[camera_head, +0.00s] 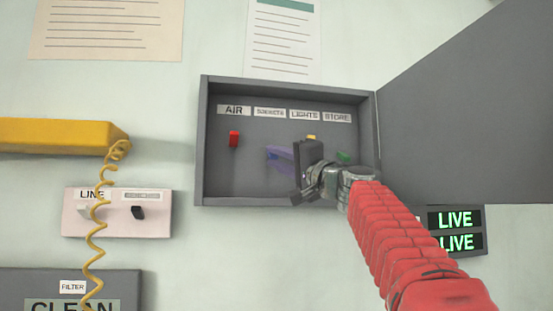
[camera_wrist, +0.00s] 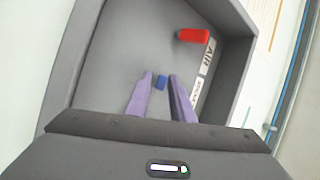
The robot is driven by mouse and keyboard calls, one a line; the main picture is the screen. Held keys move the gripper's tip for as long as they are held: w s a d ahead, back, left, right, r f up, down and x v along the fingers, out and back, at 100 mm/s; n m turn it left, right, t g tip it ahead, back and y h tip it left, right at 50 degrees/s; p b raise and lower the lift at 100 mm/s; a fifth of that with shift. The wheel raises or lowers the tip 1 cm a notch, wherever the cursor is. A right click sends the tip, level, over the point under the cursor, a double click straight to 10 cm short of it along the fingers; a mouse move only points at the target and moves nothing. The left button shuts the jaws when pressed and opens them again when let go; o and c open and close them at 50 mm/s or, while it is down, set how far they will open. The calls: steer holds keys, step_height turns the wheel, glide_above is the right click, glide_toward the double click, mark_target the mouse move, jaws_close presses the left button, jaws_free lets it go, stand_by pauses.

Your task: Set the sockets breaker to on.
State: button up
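The sockets breaker is a small blue lever (camera_wrist: 160,82) in the wrist view, in line with the gap between my fingertips. I cannot tell whether it is between them or just beyond. In the head view it is hidden by my fingers, below the sockets label (camera_head: 270,112). My gripper (camera_head: 278,153) has purple fingers reaching into the open grey breaker box (camera_head: 201,150). In the wrist view my gripper (camera_wrist: 160,75) is open, with a narrow gap and nothing visibly clamped. Whether the lever is up or down is unclear.
The red air lever (camera_head: 234,139) is left of my fingers. The yellow lights lever (camera_head: 311,137) and green store lever (camera_head: 343,157) are right, partly behind my gripper. The box door (camera_head: 460,100) hangs open at right. A yellow coiled cord (camera_head: 97,215) and switch panel (camera_head: 115,226) are at left.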

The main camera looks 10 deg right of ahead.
jaws_close()
steer(key=shift+s+a+r+m+g+h, duration=0.15)
steer(key=shift+r+m+g+h, duration=0.25)
steer(key=shift+g, duration=0.3)
steer(key=shift+s+r, duration=0.1)
steer(key=shift+r, duration=0.2)
steer(key=shift+m+g+h, duration=0.3)
steer(key=shift+g+h, duration=0.1)
steer(key=shift+o, duration=2.2)
jaws_free()
steer(key=shift+s+d, duration=0.15)
steer(key=shift+d, duration=0.1)
steer(key=v, duration=1.3)
steer(key=shift+s, duration=0.2)
